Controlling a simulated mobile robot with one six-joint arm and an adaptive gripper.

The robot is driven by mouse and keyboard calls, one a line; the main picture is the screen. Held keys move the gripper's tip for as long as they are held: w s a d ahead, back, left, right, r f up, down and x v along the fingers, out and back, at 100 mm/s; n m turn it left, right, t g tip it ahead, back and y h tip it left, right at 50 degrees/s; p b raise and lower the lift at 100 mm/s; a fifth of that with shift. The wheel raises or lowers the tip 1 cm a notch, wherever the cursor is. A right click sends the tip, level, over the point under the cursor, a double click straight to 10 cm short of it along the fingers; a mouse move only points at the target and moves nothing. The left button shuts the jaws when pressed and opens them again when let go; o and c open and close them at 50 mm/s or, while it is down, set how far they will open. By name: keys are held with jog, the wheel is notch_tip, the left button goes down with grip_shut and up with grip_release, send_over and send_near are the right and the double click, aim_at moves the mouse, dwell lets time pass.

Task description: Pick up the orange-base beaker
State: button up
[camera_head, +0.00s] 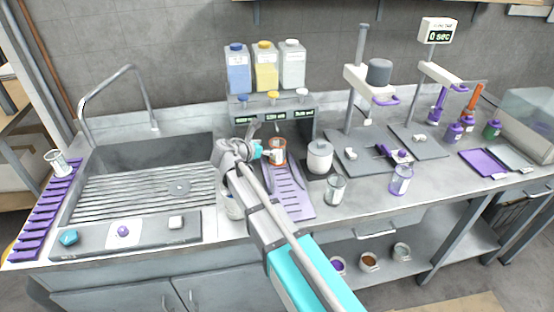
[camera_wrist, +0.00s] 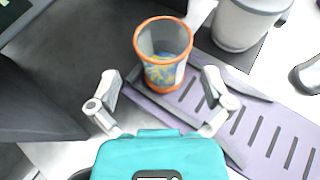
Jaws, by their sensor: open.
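The orange-base beaker (camera_head: 278,146) stands upright on a purple slotted tray (camera_head: 292,198), under the dispenser. In the wrist view the beaker (camera_wrist: 163,52) shows an orange rim, an orange base band and blue and yellow inside. My gripper (camera_head: 264,150) is just left of the beaker in the head view, partly hidden by my arm. In the wrist view my gripper (camera_wrist: 161,84) is open, with its fingers spread and nothing between them. The beaker is just ahead of the fingertips, roughly centred, and I see no contact.
A white lidded jar (camera_head: 319,158) stands close right of the beaker. The dispenser (camera_head: 275,120) with several bottles rises behind it. A clear beaker (camera_head: 336,190) and a purple-base beaker (camera_head: 401,180) stand further right. The sink (camera_head: 140,190) is at left.

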aim_at(282, 143)
jog(key=shift+b+x, duration=0.85)
jog(key=shift+x, duration=1.8)
jog(key=shift+s+d+r, duration=0.1)
jog(key=shift+d+r, duration=0.1)
jog(key=c, duration=1.2)
jog(key=shift+r, duration=0.2)
notch_tip(282, 143, up, 3)
jog(key=p, duration=0.3)
jog(key=shift+f, duration=0.1)
jog(key=s+d, duration=0.2)
jog(key=s, duration=0.6)
jog(key=s+d, duration=0.3)
jog(key=s, duration=0.6)
jog(key=shift+s, duration=0.2)
